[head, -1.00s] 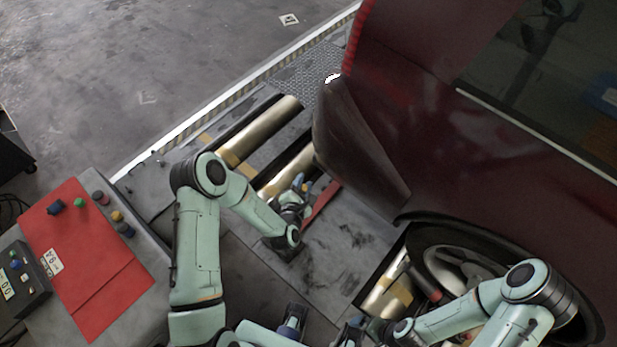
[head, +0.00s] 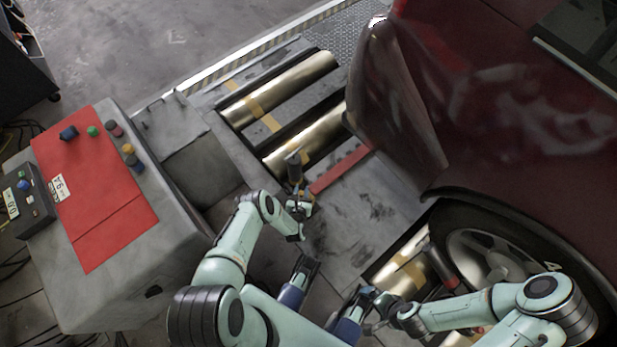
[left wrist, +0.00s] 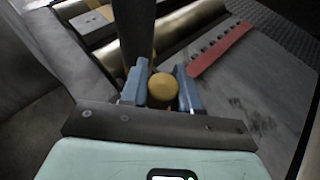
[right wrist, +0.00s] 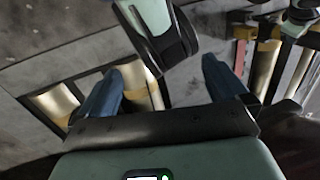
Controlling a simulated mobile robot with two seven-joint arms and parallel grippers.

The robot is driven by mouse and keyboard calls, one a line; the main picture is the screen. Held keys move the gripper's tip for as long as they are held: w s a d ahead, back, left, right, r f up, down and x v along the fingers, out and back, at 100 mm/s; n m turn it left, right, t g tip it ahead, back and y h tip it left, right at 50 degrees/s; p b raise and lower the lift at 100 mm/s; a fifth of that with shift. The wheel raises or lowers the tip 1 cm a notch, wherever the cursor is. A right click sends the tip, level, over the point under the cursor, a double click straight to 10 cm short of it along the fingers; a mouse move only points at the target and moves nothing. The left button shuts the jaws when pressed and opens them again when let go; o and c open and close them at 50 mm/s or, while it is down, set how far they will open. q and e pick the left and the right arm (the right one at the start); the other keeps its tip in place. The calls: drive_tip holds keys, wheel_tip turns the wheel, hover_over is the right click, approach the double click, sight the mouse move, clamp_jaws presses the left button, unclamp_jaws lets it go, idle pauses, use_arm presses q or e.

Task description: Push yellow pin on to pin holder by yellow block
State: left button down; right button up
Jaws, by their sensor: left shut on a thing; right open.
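My left gripper (head: 299,208) is shut on a yellow round-ended pin (left wrist: 162,88), which shows between its blue fingers in the left wrist view. A dark upright cylinder (left wrist: 135,35) stands right beside the pin there; it also shows in the head view (head: 294,164), just above the gripper. I cannot tell whether pin and cylinder are joined. A red strip with dark notches (left wrist: 220,48) lies to the right; I cannot tell if it is the pin holder. My right gripper (right wrist: 168,65) is open and empty.
A dark red car (head: 480,120) with its wheel (head: 485,255) takes up the right side. Brass rollers (head: 295,80) lie in floor recesses. A console with a red top (head: 95,190) stands at left. Bare grey plate (head: 355,225) lies right of my left gripper.

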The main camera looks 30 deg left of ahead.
use_arm(q)
drive_tip(key=shift+n, duration=0.6)
drive_tip(key=f, duration=0.1)
drive_tip(key=s+f, duration=0.1)
drive_tip(key=f, duration=0.1)
drive_tip(key=f+b, duration=0.1)
drive_tip(key=shift+s+a+f, duration=0.1)
drive_tip(key=shift+s+f, duration=0.05)
drive_tip(key=shift+s, duration=0.2)
drive_tip(key=shift+f+b, duration=2.3)
drive_tip(key=shift+f, duration=0.8)
use_arm(e)
drive_tip(key=w+d+f+t+h, duration=0.1)
drive_tip(key=w+d+f+t, duration=0.1)
drive_tip(key=w+f, duration=0.4)
drive_tip(key=shift+w+d+f+m, duration=0.3)
drive_tip(key=shift+w+d, duration=0.6)
use_arm(q)
drive_tip(key=shift+f+b, duration=0.95)
drive_tip(key=shift+b, duration=0.2)
use_arm(e)
drive_tip(key=shift+f, duration=1.35)
use_arm(q)
drive_tip(key=c, duration=0.8)
unclamp_jaws()
drive_tip(key=shift+o, duration=0.2)
